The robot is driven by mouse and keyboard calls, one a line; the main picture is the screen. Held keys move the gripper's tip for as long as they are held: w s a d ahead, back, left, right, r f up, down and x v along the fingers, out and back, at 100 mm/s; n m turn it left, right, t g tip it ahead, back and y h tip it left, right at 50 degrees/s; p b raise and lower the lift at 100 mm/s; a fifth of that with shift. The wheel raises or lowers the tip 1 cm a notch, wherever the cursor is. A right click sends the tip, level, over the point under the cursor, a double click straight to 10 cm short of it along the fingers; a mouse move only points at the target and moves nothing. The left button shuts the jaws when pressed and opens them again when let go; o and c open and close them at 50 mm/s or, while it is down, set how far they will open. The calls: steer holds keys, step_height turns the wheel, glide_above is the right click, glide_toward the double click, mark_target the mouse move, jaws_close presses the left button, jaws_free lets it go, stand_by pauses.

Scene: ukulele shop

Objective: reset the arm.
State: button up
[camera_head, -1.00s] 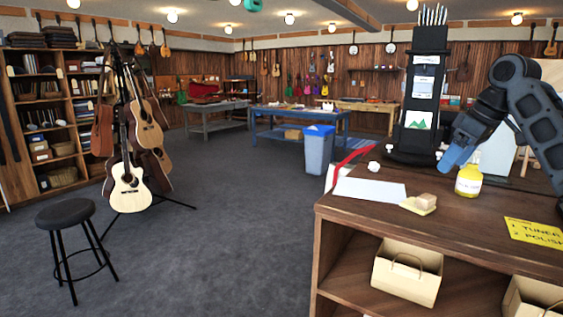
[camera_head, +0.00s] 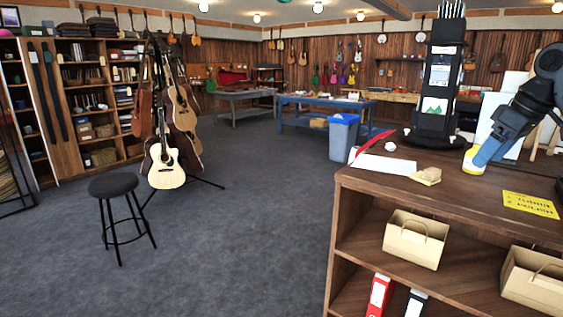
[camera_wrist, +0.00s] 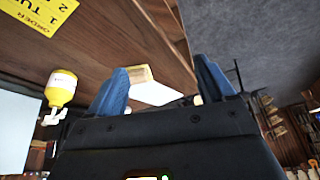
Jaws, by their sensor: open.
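My arm comes in from the right edge of the head view. My gripper (camera_head: 480,160) hangs over the wooden counter (camera_head: 400,184), with its blue fingers pointing down and left. In the wrist view both blue fingers of my gripper (camera_wrist: 162,76) are spread apart, with nothing held between them. A yellow bottle (camera_wrist: 61,88) with a white pump stands to the left of the fingers in the wrist view. In the head view the bottle (camera_head: 473,166) is mostly hidden behind my gripper. I cannot tell whether they touch.
On the counter are a tan block (camera_head: 431,173), a white sheet (camera_head: 386,165), a red quill-like item (camera_head: 375,141), a yellow sign (camera_head: 530,204) and a black display tower (camera_head: 440,85). A stool (camera_head: 115,187) and guitar stand are left. The middle floor is clear.

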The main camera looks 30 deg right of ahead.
steer(key=w+a+f+t+y, duration=0.1)
steer(key=w+a+f+t, duration=0.1)
steer(key=w+a+f, duration=0.55)
steer(key=w+a+f+t+y, duration=0.1)
steer(key=w+a+f+t, duration=0.3)
steer(key=a+f, duration=0.6)
steer(key=s+a+f+m+t, duration=0.15)
steer(key=a+f, duration=0.35)
steer(key=a, duration=0.5)
steer(key=s+a+f+m, duration=0.1)
steer(key=a+f+m, duration=0.1)
steer(key=a+f, duration=0.55)
steer(key=s+a+f+m+t+h, duration=0.1)
steer(key=s+a+f+h, duration=0.1)
steer(key=s+a, duration=0.6)
steer(key=s+a+f+h, duration=0.1)
steer(key=s+a, duration=0.4)
steer(key=s, duration=0.5)
steer(key=s+r+n, duration=0.1)
steer(key=s+r, duration=0.2)
steer(key=s, duration=0.4)
steer(key=s+r+n+t, duration=0.1)
steer(key=s+r+n, duration=0.1)
steer(key=s+r, duration=0.2)
steer(key=s+r+n+t+y, duration=0.1)
steer(key=s+r, duration=0.2)
steer(key=s, duration=0.6)
steer(key=shift+s+a+r, duration=0.3)
steer(key=shift+a+r, duration=0.05)
